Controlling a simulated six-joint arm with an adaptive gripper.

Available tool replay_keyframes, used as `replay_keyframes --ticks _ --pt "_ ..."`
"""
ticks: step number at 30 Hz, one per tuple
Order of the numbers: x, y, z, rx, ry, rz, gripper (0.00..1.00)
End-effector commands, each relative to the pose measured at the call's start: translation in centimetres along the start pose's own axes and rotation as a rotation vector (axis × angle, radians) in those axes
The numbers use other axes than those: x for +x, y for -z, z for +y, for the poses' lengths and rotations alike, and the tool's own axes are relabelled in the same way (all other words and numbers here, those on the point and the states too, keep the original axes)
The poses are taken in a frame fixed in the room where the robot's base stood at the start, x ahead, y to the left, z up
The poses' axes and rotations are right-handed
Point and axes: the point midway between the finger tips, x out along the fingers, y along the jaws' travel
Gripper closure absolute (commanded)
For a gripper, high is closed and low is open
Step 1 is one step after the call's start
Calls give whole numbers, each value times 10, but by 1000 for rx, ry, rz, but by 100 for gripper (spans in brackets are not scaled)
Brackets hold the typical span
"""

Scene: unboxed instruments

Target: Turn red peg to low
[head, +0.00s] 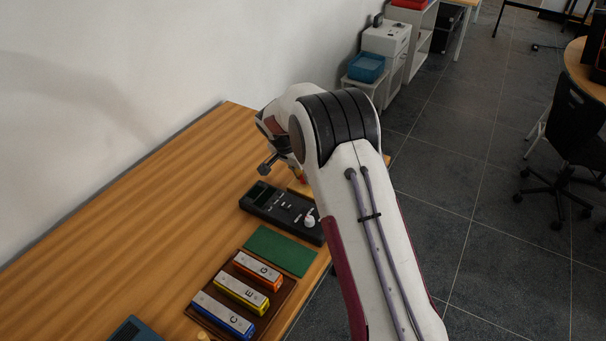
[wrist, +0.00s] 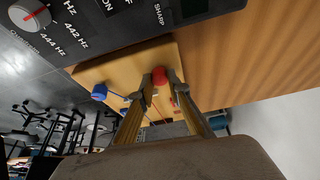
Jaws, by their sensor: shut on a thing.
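In the wrist view, the red peg (wrist: 160,76) stands at the wooden block (wrist: 120,62). My gripper (wrist: 160,80) has its two fingers on either side of the peg's red head and is shut on it. A blue peg (wrist: 99,92) sits to the left on the same block, apart from my fingers. I cannot read the peg's turn angle or any low mark.
A black tuner (head: 270,200) with a knob lies beside the block; its edge also shows in the wrist view (wrist: 130,28). A green mat (head: 280,250) and a tray (head: 238,335) with lettered chime bars are nearer. The table (head: 120,230) is clear to the left.

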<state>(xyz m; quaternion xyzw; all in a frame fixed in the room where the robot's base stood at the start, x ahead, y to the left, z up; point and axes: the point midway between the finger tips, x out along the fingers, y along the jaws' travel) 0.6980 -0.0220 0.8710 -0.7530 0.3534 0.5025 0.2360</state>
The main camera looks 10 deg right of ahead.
Motion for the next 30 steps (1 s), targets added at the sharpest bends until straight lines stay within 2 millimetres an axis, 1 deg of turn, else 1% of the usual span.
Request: replay_keyframes --ticks 6,13,29,30 --pt "2 -3 -1 116 -52 -4 100" --pt "2 -3 -1 198 -87 -4 100" --pt "1 -3 -1 226 -98 -5 100" --pt "1 -3 -1 226 -98 -5 76"
